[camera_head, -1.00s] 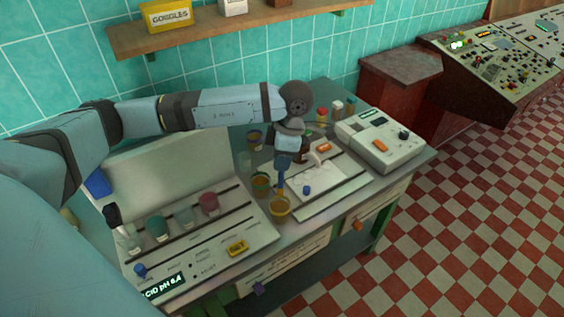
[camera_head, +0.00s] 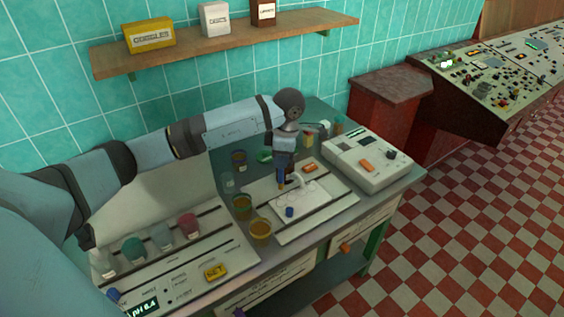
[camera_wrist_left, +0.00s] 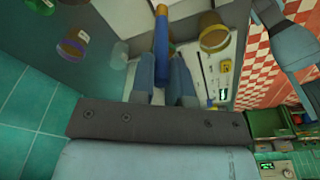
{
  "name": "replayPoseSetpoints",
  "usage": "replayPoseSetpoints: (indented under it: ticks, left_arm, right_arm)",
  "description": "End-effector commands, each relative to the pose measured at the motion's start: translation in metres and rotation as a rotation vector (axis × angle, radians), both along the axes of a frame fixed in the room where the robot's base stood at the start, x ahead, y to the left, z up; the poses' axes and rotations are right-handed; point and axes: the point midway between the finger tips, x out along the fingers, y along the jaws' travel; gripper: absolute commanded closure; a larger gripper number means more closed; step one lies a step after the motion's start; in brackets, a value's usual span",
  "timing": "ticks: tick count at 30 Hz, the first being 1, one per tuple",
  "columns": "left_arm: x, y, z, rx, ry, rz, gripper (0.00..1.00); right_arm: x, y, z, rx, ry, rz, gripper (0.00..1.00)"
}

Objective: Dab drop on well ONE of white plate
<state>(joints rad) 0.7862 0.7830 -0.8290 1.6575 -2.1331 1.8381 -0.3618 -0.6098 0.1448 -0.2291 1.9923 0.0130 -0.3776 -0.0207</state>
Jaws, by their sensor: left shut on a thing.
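The white plate (camera_head: 313,206) with several round shallow wells lies on the pale board on the bench in the head view. My left gripper (camera_head: 283,172) is over the plate's back left part, pointing down. It is shut on a slim blue rod-like tool with an amber end (camera_head: 282,187). The tool's end is close to the plate's surface; I cannot tell whether it touches. In the left wrist view the blue tool (camera_wrist_left: 161,62) stands between the two fingers (camera_wrist_left: 162,82). Well markings are too small to read.
Amber cups (camera_head: 260,229) stand just left of the plate, with several more cups behind. A blue knob-like piece (camera_head: 289,211) is at the plate's front left. A grey instrument (camera_head: 366,160) stands to the right. A panel with coloured beakers (camera_head: 188,226) is at left.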

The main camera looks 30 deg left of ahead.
Motion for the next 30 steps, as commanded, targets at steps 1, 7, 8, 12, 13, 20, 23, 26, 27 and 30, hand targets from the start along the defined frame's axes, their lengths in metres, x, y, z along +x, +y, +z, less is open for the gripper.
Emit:
replayPoseSetpoints:
  ticks: [1, 7, 8, 12, 13, 20, 23, 26, 27, 30]
  left_arm:
    - [0.0, 0.0, -0.005, -0.001, 0.001, 0.0, 1.0]
    - [0.0, -0.001, -0.025, -0.002, 0.002, 0.0, 1.0]
    - [0.0, -0.001, -0.028, -0.002, 0.001, 0.0, 1.0]
    - [-0.001, -0.001, -0.043, -0.002, 0.003, -0.001, 1.0]
    - [-0.001, -0.001, -0.046, -0.002, 0.001, -0.001, 1.0]
    - [0.0, -0.001, -0.055, -0.001, -0.001, 0.0, 1.0]
    - [0.0, -0.001, -0.054, -0.001, -0.001, 0.0, 1.0]
    - [0.0, -0.001, -0.054, -0.001, -0.001, 0.0, 1.0]
    - [0.0, -0.001, -0.054, -0.001, 0.0, 0.0, 1.0]
    - [0.0, -0.001, -0.054, -0.001, 0.0, 0.0, 1.0]
  right_arm:
    - [-0.002, 0.001, -0.004, 0.002, 0.004, 0.001, 0.57]
    - [-0.006, 0.008, -0.015, 0.013, 0.01, 0.003, 0.57]
    - [-0.006, 0.008, -0.016, 0.013, 0.01, 0.003, 0.57]
    - [-0.004, 0.008, -0.023, 0.012, 0.007, 0.003, 0.57]
    - [-0.004, 0.008, -0.024, 0.012, 0.007, 0.003, 0.57]
    - [-0.003, 0.005, -0.028, 0.01, 0.005, 0.0, 0.57]
    - [-0.003, 0.004, -0.027, 0.009, 0.005, 0.0, 0.57]
    - [-0.002, 0.004, -0.027, 0.007, 0.003, 0.0, 0.57]
    - [-0.002, 0.003, -0.026, 0.007, 0.003, 0.0, 0.57]
    - [-0.002, 0.003, -0.026, 0.007, 0.002, 0.0, 0.57]
